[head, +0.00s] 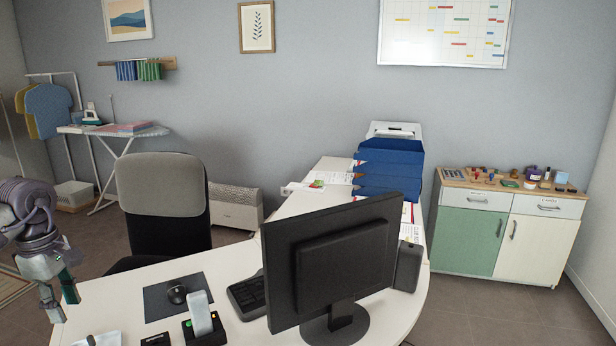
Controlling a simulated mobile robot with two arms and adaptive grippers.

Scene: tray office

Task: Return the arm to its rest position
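My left gripper (60,301) is at the left edge of the head view, by the left end of the white desk (222,262). Its two fingers point down and stand apart, with nothing between them. The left arm comes in from the left, folded close to the picture's edge. My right arm and gripper do not show.
The desk holds a black monitor (331,262), a mouse (177,293) on a dark mat, a keyboard (246,295) and blue stacked trays (388,168). An office chair (163,204) stands behind the desk. A cabinet (506,236) with small items stands at right.

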